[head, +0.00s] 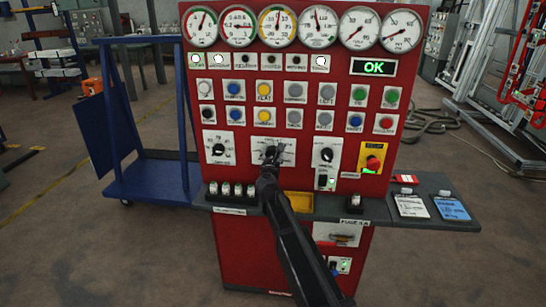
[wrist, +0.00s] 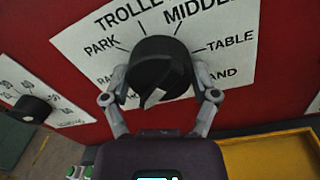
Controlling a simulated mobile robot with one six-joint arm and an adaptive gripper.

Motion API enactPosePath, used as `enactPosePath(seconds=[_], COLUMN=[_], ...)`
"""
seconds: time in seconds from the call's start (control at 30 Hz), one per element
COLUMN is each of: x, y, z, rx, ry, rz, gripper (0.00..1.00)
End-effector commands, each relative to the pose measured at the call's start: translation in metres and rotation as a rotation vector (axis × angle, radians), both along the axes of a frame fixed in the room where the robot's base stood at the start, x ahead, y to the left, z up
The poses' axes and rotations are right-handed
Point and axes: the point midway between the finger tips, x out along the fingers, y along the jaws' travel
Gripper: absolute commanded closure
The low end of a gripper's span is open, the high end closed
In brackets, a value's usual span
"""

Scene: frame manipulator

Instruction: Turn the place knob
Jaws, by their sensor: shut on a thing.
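The place knob (wrist: 160,62) is a round black knob on a white label plate (wrist: 85,35). The plate reads "PARK", "TROLLE…", "MIDDL…" and "TABLE", with a partly hidden "…AND" at lower right. The knob's raised grip slants from upper right to lower left, with a pale edge at its lower end. My gripper (wrist: 158,82) is shut on the knob, one grey finger on each side. In the head view, my gripper (head: 271,157) reaches the middle dial plate (head: 258,142) on the red panel and hides most of the knob.
Another black knob (wrist: 33,108) is left of it. In the head view, a red emergency button (head: 373,163) and a dial (head: 327,155) are to the right. A grey shelf (head: 440,182) juts out below, with a yellow tray (head: 300,202). A green "OK" display (head: 374,67) is lit.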

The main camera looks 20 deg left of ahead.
Motion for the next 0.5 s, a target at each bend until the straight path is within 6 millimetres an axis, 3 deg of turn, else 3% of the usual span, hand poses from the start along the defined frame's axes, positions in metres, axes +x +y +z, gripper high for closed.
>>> enactPosePath(seconds=[0.5], x=[0.0015], y=[-0.0002], z=[-0.0004], rx=[0.423], ry=[0.101], rz=[-0.003], gripper=[0.71])
